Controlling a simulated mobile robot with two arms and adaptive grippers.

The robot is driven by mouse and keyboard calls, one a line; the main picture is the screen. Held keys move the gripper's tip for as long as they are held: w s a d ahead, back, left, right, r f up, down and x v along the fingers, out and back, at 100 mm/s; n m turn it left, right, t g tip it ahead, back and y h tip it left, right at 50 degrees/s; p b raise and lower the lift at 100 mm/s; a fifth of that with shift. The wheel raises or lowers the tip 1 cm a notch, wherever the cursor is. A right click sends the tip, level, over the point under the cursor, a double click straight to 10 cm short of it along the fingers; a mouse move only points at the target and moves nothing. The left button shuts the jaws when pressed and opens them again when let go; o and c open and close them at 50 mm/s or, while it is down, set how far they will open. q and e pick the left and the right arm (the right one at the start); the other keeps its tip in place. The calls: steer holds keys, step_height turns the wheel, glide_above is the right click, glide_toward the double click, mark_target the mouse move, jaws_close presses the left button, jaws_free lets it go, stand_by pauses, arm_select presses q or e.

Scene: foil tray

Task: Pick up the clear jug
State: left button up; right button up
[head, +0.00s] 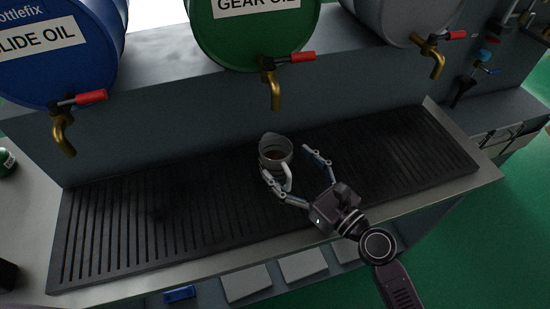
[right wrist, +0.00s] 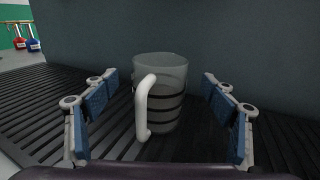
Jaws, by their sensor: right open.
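The clear jug (head: 276,153) stands upright on the slatted drip tray (head: 130,226), below the green drum's tap in the head view. It has a white handle, and something dark shows inside it. In the right wrist view the jug (right wrist: 168,82) has dark bands, and its handle faces my gripper. My right gripper (head: 287,172) is open, with one finger near the jug's handle side and the other to the right of it. In the right wrist view the open fingers (right wrist: 161,95) stand on both sides of the jug, apart from it. My left gripper is not in view.
A blue drum (head: 60,60), a green drum (head: 250,45) and a grey drum (head: 395,20) stand behind the tray. Their brass taps (head: 274,90) with red handles overhang it. A dark wall rises behind the jug. The tray is clear on both sides of the jug.

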mark_target(276, 154)
steer(key=x, duration=0.4)
steer(key=shift+w+f, duration=0.1)
steer(key=shift+f, duration=0.15)
steer(key=shift+w+a+p, duration=0.25)
steer(key=shift+p, duration=0.05)
steer(key=c, duration=1.2)
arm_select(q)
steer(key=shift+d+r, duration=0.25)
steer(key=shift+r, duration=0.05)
arm_select(e)
steer(key=shift+c, duration=1.4)
